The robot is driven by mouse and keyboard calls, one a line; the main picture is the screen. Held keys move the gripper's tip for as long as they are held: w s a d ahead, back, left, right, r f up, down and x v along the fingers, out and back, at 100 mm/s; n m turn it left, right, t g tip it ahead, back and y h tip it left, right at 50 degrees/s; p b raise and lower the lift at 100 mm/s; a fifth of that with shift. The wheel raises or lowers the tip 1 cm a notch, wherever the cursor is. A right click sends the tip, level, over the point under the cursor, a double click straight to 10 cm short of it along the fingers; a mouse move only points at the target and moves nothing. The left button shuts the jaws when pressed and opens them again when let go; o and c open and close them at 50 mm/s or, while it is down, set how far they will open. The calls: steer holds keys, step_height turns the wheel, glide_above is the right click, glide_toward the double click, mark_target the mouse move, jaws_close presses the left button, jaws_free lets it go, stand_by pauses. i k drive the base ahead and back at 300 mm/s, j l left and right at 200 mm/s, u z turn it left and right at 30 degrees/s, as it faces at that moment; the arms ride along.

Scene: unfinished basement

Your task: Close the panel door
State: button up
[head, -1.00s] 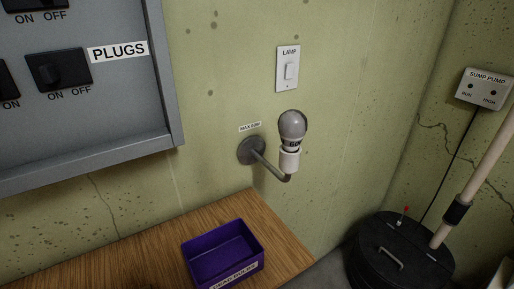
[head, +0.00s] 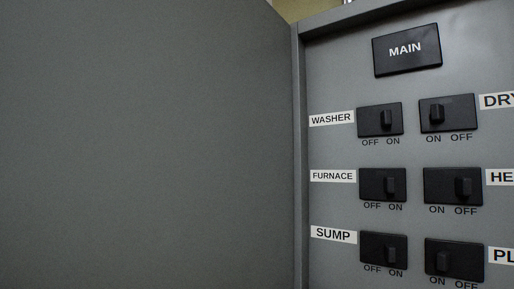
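The panel door (head: 140,150) is a large plain grey sheet that fills the left half of the head view. It stands open, swung out from the left edge of the grey electrical panel (head: 335,85). The hinge side runs upright along the panel's left edge. The panel's breaker switches face me uncovered. The door's free edge and any handle are out of view. My gripper is not in view.
Inside the panel are a MAIN block (head: 407,49) and two columns of black switches, among them the washer switch (head: 380,119), furnace switch (head: 383,186) and sump switch (head: 384,249). The right-hand labels are cut off. A bit of wall (head: 300,9) shows above.

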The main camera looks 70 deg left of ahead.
mark_target(145, 143)
steer(key=k+u, duration=0.1)
steer(key=u, duration=1.4)
